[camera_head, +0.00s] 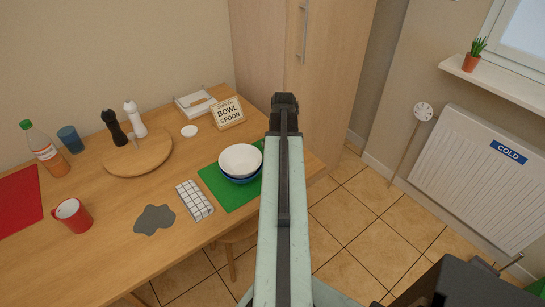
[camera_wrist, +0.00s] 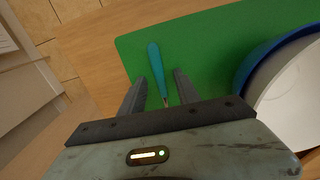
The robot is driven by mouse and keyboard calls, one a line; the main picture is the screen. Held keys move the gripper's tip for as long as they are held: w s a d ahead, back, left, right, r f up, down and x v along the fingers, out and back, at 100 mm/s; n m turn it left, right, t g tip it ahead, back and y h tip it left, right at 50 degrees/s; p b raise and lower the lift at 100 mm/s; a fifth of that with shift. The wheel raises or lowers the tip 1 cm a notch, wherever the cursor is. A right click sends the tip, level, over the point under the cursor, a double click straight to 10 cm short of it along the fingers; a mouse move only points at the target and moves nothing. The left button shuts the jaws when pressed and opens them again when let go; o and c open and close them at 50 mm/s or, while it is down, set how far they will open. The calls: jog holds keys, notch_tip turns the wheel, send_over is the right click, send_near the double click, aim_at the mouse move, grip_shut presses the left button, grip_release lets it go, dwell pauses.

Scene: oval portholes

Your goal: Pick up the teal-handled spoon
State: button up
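The teal-handled spoon (camera_wrist: 156,62) lies on the green mat (camera_wrist: 208,50) in the wrist view, near the mat's edge. Its teal handle points away from the gripper, and a short metal part shows nearer the palm. The bowl end of the spoon is hidden behind my gripper body. My gripper (camera_wrist: 160,76) is open, with one finger on each side of the spoon and gaps visible on both sides. I cannot tell how high the fingers are above the mat. In the head view, my gripper (camera_head: 285,101) is at the arm's far end, and the spoon is hidden.
A white bowl (camera_head: 240,157) in a blue bowl (camera_head: 241,180) stands on the mat; the white bowl (camera_wrist: 297,100) is close right in the wrist view. A checked cloth (camera_head: 194,200), grey patch (camera_head: 154,219) and sign (camera_head: 227,113) are nearby. Tiled floor (camera_head: 345,215) lies right of the table.

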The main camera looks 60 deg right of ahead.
grip_shut()
jog(key=shift+r, duration=0.1)
notch_tip(320, 180, up, 10)
jog(key=p, duration=1)
jog(key=shift+w, duration=0.1)
